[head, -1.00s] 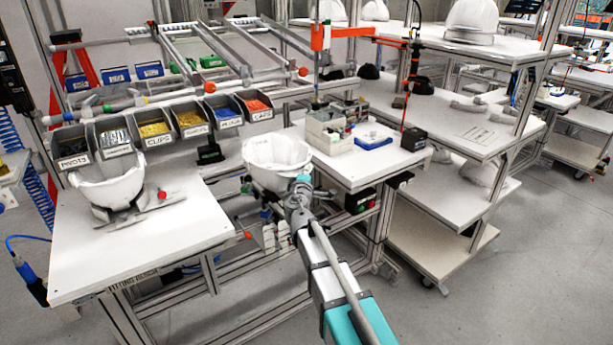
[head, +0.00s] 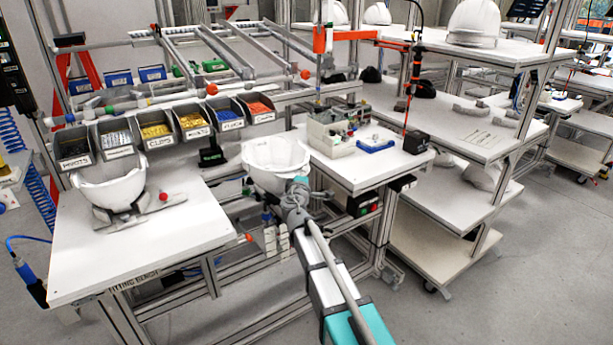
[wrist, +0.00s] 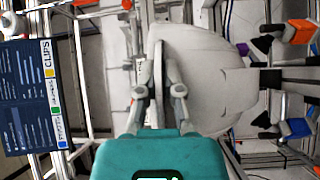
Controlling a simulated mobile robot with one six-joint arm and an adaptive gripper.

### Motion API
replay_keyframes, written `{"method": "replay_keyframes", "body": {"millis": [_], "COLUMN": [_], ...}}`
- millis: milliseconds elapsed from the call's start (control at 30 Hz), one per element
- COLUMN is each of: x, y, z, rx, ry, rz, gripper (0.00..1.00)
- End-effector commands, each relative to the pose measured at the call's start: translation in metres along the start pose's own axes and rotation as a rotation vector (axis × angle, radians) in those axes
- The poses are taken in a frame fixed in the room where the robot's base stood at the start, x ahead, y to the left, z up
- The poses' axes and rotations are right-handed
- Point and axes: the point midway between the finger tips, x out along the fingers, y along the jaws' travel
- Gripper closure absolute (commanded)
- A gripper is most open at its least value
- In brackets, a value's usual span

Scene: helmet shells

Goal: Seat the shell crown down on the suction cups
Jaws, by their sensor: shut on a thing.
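A white helmet shell (head: 274,160) is held in the air with its open side up and crown down, left of the middle bench. My gripper (head: 300,187) is shut on its near rim. In the wrist view, the fingers of my gripper (wrist: 159,62) pinch the edge of the shell (wrist: 212,85), whose smooth side fills the right of the picture. Another white shell (head: 112,190) sits open side up on a grey fixture (head: 150,209) on the left bench. No suction cups can be made out in either view.
The left fitting bench (head: 130,255) is bare at its front and right. Several parts bins (head: 157,130) hang above its back edge. Shelves with white helmets (head: 474,20) stand at right.

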Motion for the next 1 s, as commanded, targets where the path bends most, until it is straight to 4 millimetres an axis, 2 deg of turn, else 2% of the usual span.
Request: {"method": "replay_keyframes", "body": {"millis": [567, 1000], "x": [0.029, 0.026], "y": [-0.02, -0.051], "z": [-0.024, -0.02], "rx": [0.001, 0.001], "ry": [0.0, 0.0], "rz": [0.0, 0.0], "gripper": [1.0, 1.0]}}
